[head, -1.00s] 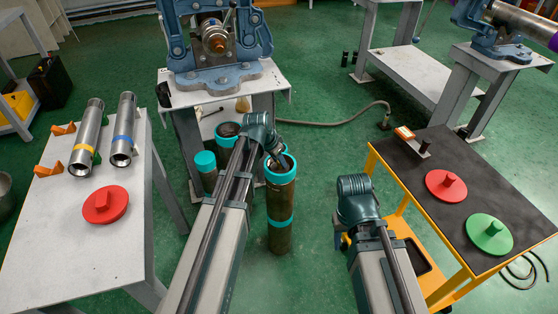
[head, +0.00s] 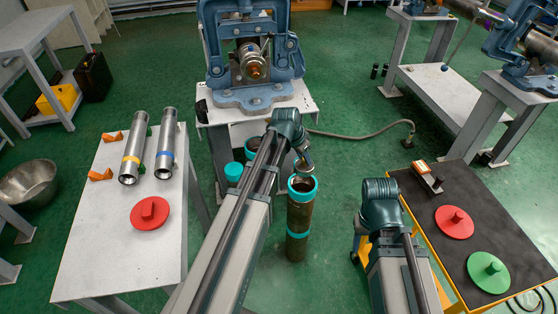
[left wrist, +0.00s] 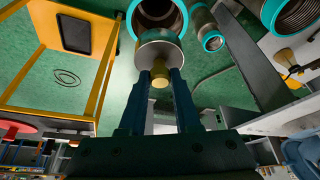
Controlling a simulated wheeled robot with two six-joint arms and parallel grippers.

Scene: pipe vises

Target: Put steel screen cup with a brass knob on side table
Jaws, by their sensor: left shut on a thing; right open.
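My left gripper (left wrist: 160,80) is shut on the brass knob (left wrist: 160,77) of the steel screen cup (left wrist: 159,52). In the head view the cup (head: 305,160) hangs just above and behind the mouth of an upright pipe with a teal rim (head: 302,184); the left wrist view also shows that teal rim (left wrist: 183,14) beyond the cup. Which table is the side table is unclear: a white table (head: 110,255) stands at left, a black-topped yellow one (head: 432,205) at right. My right gripper (head: 357,238) is mostly hidden by its wrist, near the yellow table's left edge.
The white table holds two steel pipes (head: 134,150), a red knobbed disc (head: 149,213) and orange wedges (head: 100,175); its front part is bare. The black top holds red (head: 454,222) and green (head: 489,271) discs. A blue vise (head: 250,70) stands behind. A hose crosses the floor.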

